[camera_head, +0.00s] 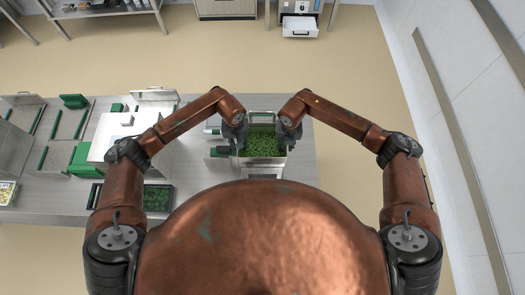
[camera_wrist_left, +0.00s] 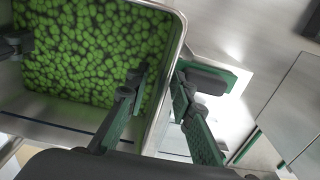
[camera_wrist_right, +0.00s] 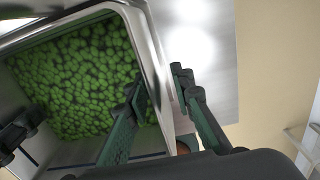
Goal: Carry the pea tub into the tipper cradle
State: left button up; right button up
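The pea tub (camera_head: 287,158) is an open steel tub full of green peas, upright on the right part of the steel table. My left gripper (camera_head: 238,146) is at its left wall and my right gripper (camera_head: 290,140) at its right wall. In the left wrist view, the left gripper (camera_wrist_left: 160,78) has one finger inside the tub and one outside, with the wall between and gaps showing. The right gripper (camera_wrist_right: 158,80) straddles the opposite wall the same way in the right wrist view.
Green-padded steel parts (camera_head: 213,130) stand close left of the tub. A pale steel box (camera_head: 110,137) and a dark tray of green pieces (camera_head: 158,197) lie further left. Green-edged frames (camera_head: 65,124) fill the left side. The table's right end (camera_head: 305,165) is bare.

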pick_arm(q)
notch_tip(320, 180, up, 10)
jog(key=shift+f, duration=0.1)
pick_arm(e)
jog(key=shift+r, duration=0.15)
notch_tip(320, 180, up, 12)
jog(key=shift+f, duration=0.15)
jog(key=shift+s, duration=0.1)
dwell(0.6)
